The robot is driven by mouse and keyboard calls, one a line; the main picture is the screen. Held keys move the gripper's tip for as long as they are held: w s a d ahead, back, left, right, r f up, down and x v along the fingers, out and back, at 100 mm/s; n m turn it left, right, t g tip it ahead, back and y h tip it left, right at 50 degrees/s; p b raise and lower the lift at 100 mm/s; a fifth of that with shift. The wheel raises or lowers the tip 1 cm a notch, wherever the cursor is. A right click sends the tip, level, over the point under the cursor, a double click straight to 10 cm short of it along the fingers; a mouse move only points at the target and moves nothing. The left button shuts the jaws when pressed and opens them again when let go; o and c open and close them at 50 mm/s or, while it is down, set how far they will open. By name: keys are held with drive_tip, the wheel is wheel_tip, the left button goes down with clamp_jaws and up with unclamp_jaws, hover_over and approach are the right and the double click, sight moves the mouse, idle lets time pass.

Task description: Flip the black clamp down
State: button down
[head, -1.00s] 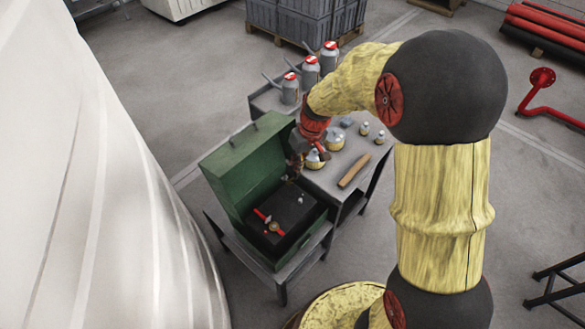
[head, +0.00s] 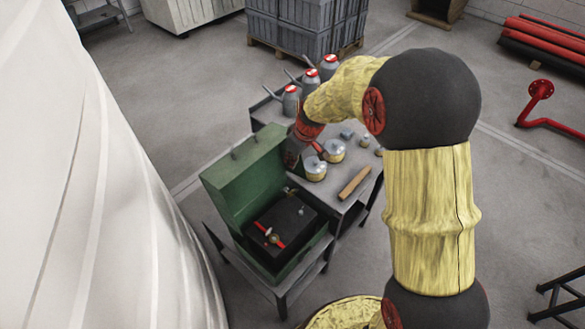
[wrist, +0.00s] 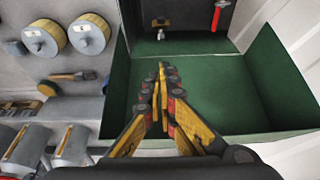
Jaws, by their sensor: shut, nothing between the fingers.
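My gripper (wrist: 162,72) is shut and empty in the wrist view, its fingertips together in front of the green surface of the open box. In the head view, my gripper (head: 291,158) is near the top edge of the raised green lid (head: 238,180). A black block (head: 288,222) sits inside the green box, bearing a red-handled valve (head: 270,237) and small fittings. In the wrist view, the block (wrist: 188,20) is at the top edge with part of a red handle (wrist: 217,15) and a small fitting (wrist: 160,34). I cannot tell which part is the black clamp.
A large white curved surface (head: 110,200) stands left of the box. The raised lid stands beside my gripper.

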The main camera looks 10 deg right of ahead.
drive_tip(key=b+x, duration=0.1)
drive_tip(key=x, duration=0.7)
drive_tip(key=shift+f, duration=0.25)
drive_tip(key=shift+s+d+f+b, duration=0.3)
drive_tip(key=shift+s+d+f, duration=0.1)
drive_tip(key=shift+s, duration=0.1)
drive_tip(key=shift+s+d+f+b, duration=0.25)
drive_tip(key=shift+s+d+f, duration=0.15)
drive_tip(key=shift+s, duration=0.15)
drive_tip(key=shift+s+d+f, duration=0.15)
drive_tip(key=shift+s+f, duration=0.1)
drive_tip(key=shift+s, duration=0.05)
drive_tip(key=shift+f, duration=0.1)
